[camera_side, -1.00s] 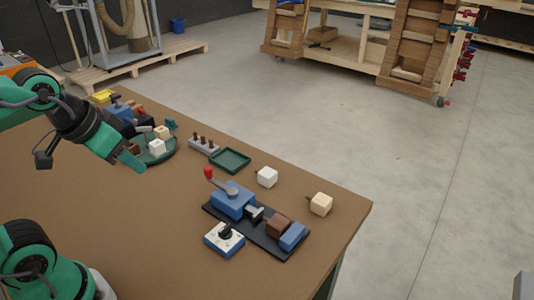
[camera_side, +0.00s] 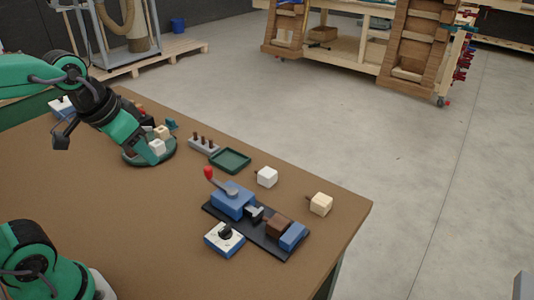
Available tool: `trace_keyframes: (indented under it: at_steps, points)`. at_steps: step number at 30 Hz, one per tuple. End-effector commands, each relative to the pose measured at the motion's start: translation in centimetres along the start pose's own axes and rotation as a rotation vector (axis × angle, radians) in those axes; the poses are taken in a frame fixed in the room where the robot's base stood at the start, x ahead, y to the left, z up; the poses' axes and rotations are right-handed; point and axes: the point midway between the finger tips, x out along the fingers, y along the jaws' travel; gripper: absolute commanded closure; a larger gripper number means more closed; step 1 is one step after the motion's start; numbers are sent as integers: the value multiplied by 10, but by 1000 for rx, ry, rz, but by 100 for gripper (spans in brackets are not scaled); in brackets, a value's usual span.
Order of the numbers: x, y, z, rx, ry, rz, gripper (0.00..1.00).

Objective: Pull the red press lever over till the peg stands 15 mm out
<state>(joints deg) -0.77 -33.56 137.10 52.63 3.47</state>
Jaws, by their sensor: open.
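The red press lever (camera_side: 209,173) has a red knob on a grey arm and leans up and left above the blue press body (camera_side: 234,202). The press sits on a black base plate (camera_side: 262,236). A brown block (camera_side: 278,226) stands on the plate by a blue end block (camera_side: 293,236). I cannot make out how far the peg stands out.
A white-topped blue dial box (camera_side: 224,240) sits before the press.

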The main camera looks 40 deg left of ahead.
Motion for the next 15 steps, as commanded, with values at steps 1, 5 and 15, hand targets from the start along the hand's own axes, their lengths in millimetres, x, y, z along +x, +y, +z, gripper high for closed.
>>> trace_keyframes:
  at_steps: [1, 5, 15]
  points:
    - [4, -1, -7, 11, -22, 0, 57]
    - [14, -5, -26, 40, -67, 2, 57]
    - [52, -15, -69, 117, -186, 15, 57]
